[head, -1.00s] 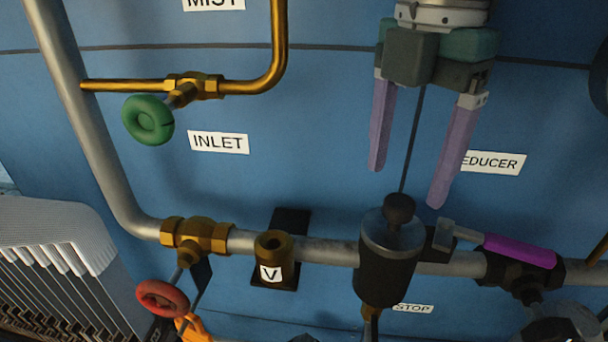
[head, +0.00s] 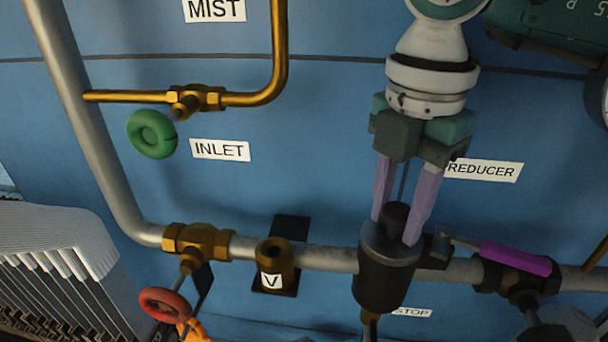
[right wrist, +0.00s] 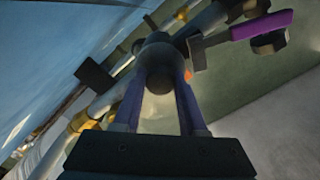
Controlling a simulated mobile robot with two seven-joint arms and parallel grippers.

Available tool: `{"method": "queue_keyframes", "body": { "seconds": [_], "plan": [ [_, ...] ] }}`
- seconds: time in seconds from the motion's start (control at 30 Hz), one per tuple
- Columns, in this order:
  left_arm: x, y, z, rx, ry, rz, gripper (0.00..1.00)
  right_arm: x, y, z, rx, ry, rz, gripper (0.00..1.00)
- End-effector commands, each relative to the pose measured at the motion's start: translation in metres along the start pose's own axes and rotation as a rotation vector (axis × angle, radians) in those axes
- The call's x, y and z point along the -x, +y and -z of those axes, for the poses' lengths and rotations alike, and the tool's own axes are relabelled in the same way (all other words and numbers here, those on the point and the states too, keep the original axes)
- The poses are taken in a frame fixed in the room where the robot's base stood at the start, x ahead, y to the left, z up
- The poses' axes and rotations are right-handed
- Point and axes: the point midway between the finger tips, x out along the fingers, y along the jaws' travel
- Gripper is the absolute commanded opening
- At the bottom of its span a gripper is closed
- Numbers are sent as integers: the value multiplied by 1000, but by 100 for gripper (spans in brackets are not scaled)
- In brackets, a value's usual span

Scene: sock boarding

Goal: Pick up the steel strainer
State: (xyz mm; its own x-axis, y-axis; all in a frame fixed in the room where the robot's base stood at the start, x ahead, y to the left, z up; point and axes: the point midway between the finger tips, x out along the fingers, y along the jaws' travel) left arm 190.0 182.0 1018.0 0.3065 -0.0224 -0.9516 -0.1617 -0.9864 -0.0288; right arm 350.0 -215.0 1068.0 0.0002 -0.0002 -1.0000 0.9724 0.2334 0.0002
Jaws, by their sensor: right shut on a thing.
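The steel strainer (head: 381,240) shows as a grey metal top with a dark round knob (head: 396,213), seated in a dark cylindrical housing (head: 381,287) on the grey pipe. My right gripper (head: 396,226) points down from above, with its two purple fingers on either side of the knob, shut on it. In the right wrist view the dark knob (right wrist: 159,80) sits between the two fingers. The part of the strainer inside the housing is hidden. My left gripper is not in view.
A valve with a purple lever (head: 515,258) is close to the right of the housing. An open brass socket marked V (head: 274,258) stands to the left. Further left are a red handwheel (head: 164,304) and a green handwheel (head: 152,134). The blue panel (head: 320,150) behind is flat.

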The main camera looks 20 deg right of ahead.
Motion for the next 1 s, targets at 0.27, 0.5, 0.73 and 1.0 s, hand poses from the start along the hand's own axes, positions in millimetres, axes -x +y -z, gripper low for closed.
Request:
{"method": "queue_keyframes", "body": {
  "seconds": [0.27,0.5,0.73,1.0],
  "plan": [
    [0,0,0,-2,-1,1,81,0,0,0,0,0,0,1],
    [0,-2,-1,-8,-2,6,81,0,0,0,0,0,0,0],
    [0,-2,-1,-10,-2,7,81,0,0,0,0,0,0,0],
    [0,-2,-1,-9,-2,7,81,0,0,0,0,0,0,0]
  ]
}}
